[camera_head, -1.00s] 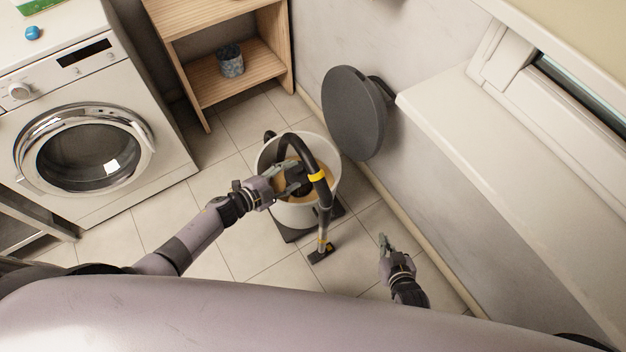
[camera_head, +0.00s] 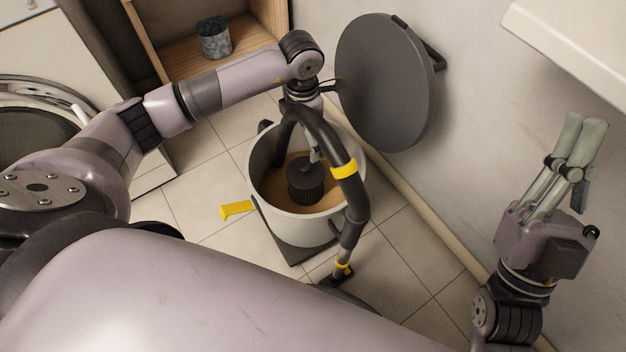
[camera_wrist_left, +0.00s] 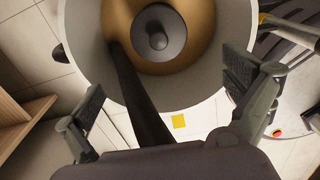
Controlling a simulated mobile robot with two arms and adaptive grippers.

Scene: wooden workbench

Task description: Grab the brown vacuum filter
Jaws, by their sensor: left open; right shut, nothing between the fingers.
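The vacuum is an open white bucket (camera_head: 275,220) with a tan-brown inside. A dark ribbed cylinder, which looks like the filter (camera_head: 306,188), stands in it; its colour reads dark grey-brown. In the left wrist view the filter (camera_wrist_left: 160,32) shows from above as a round top with a knob. My left gripper (camera_head: 314,152) points down over the bucket, partly hidden by the black hose. Its fingers (camera_wrist_left: 165,82) are wide apart and empty, and the filter appears beyond them. My right gripper (camera_head: 584,122) is shut and empty, raised at the right, away from the bucket.
The black hose (camera_head: 352,205) with yellow bands arches over the bucket, close to my left gripper. A round dark grey lid (camera_head: 385,85) leans by the wall. A wooden shelf (camera_head: 190,50) and the washing machine stand behind and left. A white ledge is at upper right.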

